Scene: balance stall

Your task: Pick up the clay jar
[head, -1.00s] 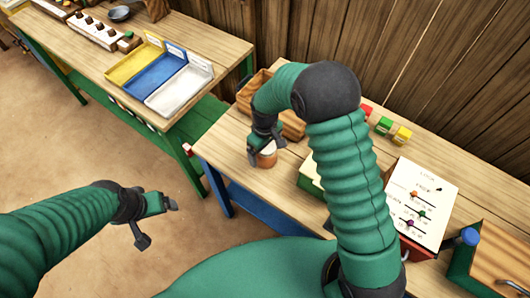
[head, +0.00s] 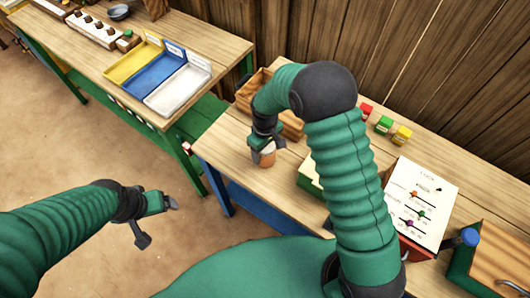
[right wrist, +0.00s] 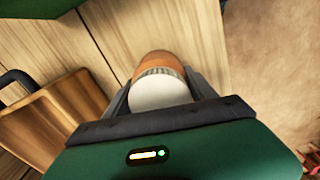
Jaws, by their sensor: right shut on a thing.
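The clay jar (head: 264,159) is small and orange-brown, over the near left part of the right-hand table. In the right wrist view the jar (right wrist: 160,65) shows a pale round lid and sits between the two fingers. My right gripper (head: 263,146) is shut on it from above; whether the jar's base touches the wood I cannot tell. The fingers hide part of its sides. My left gripper (head: 160,220) hangs over the sandy floor at the left, with its fingers apart and nothing between them.
Red, green and yellow blocks (head: 384,124) line the back. A sheet on a stand (head: 428,200) is at the right. Yellow, blue and white trays (head: 160,76) lie on the other table. Bare wood (head: 220,145) lies left of the jar.

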